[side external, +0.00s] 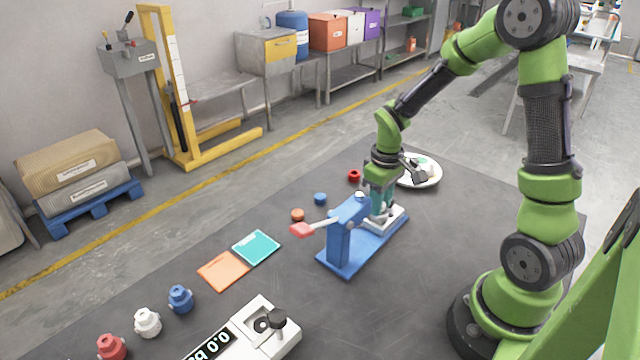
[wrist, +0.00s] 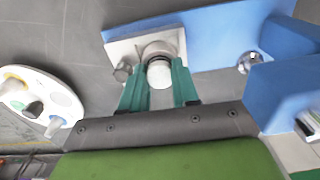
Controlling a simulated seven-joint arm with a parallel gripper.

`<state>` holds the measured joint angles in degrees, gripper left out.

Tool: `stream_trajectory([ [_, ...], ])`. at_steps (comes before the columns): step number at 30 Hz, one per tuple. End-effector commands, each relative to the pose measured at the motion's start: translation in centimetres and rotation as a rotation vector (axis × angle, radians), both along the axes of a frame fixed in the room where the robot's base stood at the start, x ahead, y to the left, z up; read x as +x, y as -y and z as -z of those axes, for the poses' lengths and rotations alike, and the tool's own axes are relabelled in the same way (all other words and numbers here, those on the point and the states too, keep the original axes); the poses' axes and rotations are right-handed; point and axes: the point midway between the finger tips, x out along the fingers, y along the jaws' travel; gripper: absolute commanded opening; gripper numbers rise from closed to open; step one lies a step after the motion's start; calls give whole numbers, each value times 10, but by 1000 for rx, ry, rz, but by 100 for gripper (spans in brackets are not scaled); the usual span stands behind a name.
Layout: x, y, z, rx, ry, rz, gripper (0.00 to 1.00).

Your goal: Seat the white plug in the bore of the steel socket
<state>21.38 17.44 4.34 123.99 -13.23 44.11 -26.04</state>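My gripper (side external: 380,203) reaches down over the white block (side external: 394,223) at the far end of a blue lever fixture (side external: 340,245). In the wrist view its teal fingers (wrist: 159,92) close on both sides of the white plug (wrist: 160,74), with no clear gap. A pale round collar (wrist: 158,49), apparently the steel socket, stands on the white block (wrist: 122,47), in line with the plug. I cannot tell how far the plug is inside the bore. In the side view, the fingers hide plug and socket.
A white dish (side external: 432,180) with small parts lies behind the gripper. Red (side external: 354,176), blue (side external: 320,199) and orange (side external: 298,214) small parts lie nearby. A scale (side external: 262,330) and several knobbed pieces stand in front.

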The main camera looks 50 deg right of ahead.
Motion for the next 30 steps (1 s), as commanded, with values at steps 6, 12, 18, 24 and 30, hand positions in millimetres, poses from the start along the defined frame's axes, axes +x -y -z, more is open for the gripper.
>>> stream_trajectory([
  [6,-3,-2,3,4,-12,-20,40],
  [12,-2,-1,-41,0,-8,-21,40],
  [18,-2,-1,-85,0,-7,-22,40],
  [24,-2,-1,-110,0,-10,-23,40],
  [30,-8,-18,-132,-2,59,6,40],
])
